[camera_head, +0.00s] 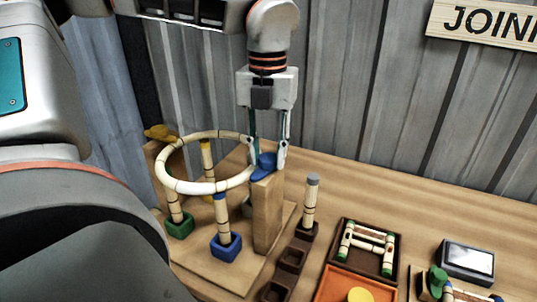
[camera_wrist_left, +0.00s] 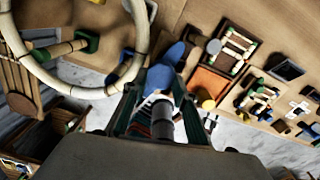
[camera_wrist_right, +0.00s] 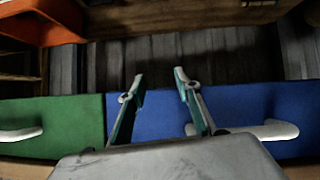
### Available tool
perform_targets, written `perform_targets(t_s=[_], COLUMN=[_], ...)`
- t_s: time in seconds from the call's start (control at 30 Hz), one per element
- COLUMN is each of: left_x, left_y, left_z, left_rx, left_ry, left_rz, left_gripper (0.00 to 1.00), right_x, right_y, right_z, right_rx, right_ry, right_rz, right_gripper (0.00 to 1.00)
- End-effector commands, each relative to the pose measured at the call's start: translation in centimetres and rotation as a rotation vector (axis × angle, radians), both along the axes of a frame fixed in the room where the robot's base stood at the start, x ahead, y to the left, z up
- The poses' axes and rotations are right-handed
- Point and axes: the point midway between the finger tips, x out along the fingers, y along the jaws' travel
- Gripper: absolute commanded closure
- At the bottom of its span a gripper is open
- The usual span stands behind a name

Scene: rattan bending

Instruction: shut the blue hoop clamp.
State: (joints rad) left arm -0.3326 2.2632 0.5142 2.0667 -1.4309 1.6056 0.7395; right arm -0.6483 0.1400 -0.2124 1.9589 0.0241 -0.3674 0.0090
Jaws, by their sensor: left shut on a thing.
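The blue hoop clamp (camera_head: 265,165) sits on top of a wooden upright (camera_head: 267,220), at the right side of the pale rattan hoop (camera_head: 178,187). My left gripper (camera_head: 270,152) points down over it and is shut on its blue lever, with the fingers on either side. In the left wrist view the blue clamp (camera_wrist_left: 167,68) shows between and beyond the fingertips, beside the hoop (camera_wrist_left: 70,88). Whether the clamp closes around the hoop cannot be told. My right gripper (camera_wrist_right: 158,80) is open and empty, seen only in the right wrist view.
A yellow clamp (camera_head: 160,132) is at the hoop's far left. Posts stand in a green socket (camera_head: 179,226) and a blue socket (camera_head: 226,248). Trays with rattan pieces (camera_head: 385,226) lie to the right. Green (camera_wrist_right: 60,115) and blue (camera_wrist_right: 240,105) panels with handles are near my right gripper.

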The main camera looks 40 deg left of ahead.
Motion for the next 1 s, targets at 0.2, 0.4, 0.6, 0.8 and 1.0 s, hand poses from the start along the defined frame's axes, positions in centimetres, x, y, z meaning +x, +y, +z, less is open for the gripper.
perform_targets(t_s=[0.2,0.4,0.6,0.8,1.0], left_x=[0.0,-0.1,-0.1,-0.1,-0.1], left_y=[0.1,0.2,0.3,0.5,0.6], left_z=[-0.1,0.0,0.1,0.1,0.2], left_rx=[0.002,0.001,0.001,0.0,-0.001], left_ry=[0.0,0.0,0.0,0.001,0.002], left_rz=[-0.199,-0.389,-0.58,-0.77,-0.959], left_gripper=[0.93,0.93,0.93,0.93,0.93], right_x=[0.0,0.0,0.1,0.1,0.2], right_y=[0.0,0.0,0.0,0.0,0.0], right_z=[-0.7,-0.7,-0.4,0.0,0.6], right_rx=[0.0,0.001,0.002,0.001,0.001], right_ry=[0.001,-0.001,-0.003,-0.005,-0.006], right_rz=[0.0,0.0,0.0,0.0,0.0], right_gripper=[0.67,0.67,0.67,0.67,0.67])
